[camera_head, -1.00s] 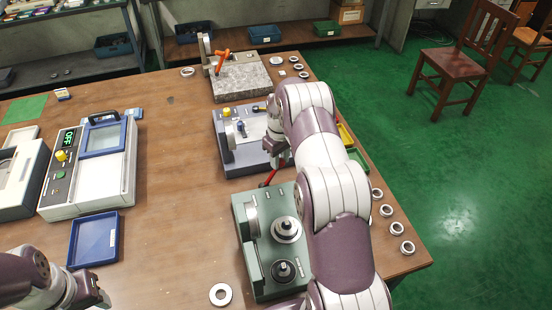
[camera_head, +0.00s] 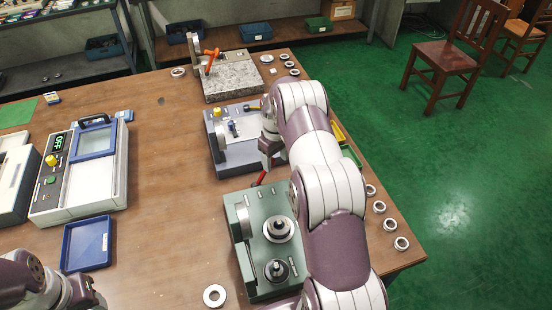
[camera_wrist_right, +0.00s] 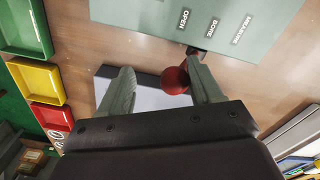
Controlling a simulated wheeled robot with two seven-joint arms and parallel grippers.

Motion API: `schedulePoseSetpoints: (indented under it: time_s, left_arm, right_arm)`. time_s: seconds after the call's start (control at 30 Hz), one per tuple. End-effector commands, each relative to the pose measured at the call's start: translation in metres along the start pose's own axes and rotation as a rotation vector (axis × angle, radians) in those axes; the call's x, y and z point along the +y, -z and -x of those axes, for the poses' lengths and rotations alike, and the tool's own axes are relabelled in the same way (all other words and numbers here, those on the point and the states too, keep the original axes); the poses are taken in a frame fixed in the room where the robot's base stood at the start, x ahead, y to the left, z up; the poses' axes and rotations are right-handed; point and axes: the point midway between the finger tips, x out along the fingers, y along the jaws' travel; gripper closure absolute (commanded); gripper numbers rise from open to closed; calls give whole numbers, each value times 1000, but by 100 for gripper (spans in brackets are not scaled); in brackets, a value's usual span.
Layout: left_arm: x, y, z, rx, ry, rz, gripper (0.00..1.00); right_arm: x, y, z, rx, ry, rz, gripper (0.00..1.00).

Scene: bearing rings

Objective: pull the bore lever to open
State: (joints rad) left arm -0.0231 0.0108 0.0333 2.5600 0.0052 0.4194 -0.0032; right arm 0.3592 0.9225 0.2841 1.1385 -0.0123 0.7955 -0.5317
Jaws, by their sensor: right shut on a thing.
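The bore lever is a red handle (camera_head: 260,178) at the back edge of a green bench gauge (camera_head: 243,225). In the right wrist view its round red knob (camera_wrist_right: 175,80) lies between my right fingers, close against the right-hand one. The green housing there (camera_wrist_right: 150,12) carries the labels OPEN, BORE and MEASURE, and the lever's dark root is near OPEN and BORE. My right gripper (camera_head: 268,157) is shut on the lever and hides part of it in the head view. My left gripper (camera_head: 88,296) is at the lower left, away from the gauge; its fingers are unclear.
A grey fixture (camera_head: 240,152) stands just behind the green gauge. A granite block (camera_head: 232,82) is farther back. Steel rings lie along the right edge, and one ring (camera_head: 214,296) lies at the front. A blue tray (camera_head: 87,243) and a tester reading OFF (camera_head: 80,175) are left. The table's middle-left is clear.

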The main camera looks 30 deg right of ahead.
Motion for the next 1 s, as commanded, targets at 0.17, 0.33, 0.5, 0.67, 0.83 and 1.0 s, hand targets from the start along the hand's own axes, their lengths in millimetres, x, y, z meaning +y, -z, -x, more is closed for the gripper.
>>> schedulePoseSetpoints:
  time_s: [0.17,0.33,0.5,0.67,0.83,1.0]
  left_arm:
    - [0,0,0,0,0,0,57]
    - [0,0,-1,0,0,0,57]
    - [0,-1,-11,0,0,0,57]
    - [0,-2,-14,0,0,0,57]
    - [0,3,25,1,0,0,57]
    - [0,4,31,0,0,0,57]
  right_arm:
    - [2,2,2,7,-5,-1,42]
    - [2,2,4,8,-5,-1,42]
    - [2,3,30,14,-9,-1,42]
    - [1,2,78,11,-7,-1,42]
    - [0,0,123,5,-4,-1,42]
    - [-1,0,130,3,-2,-1,42]
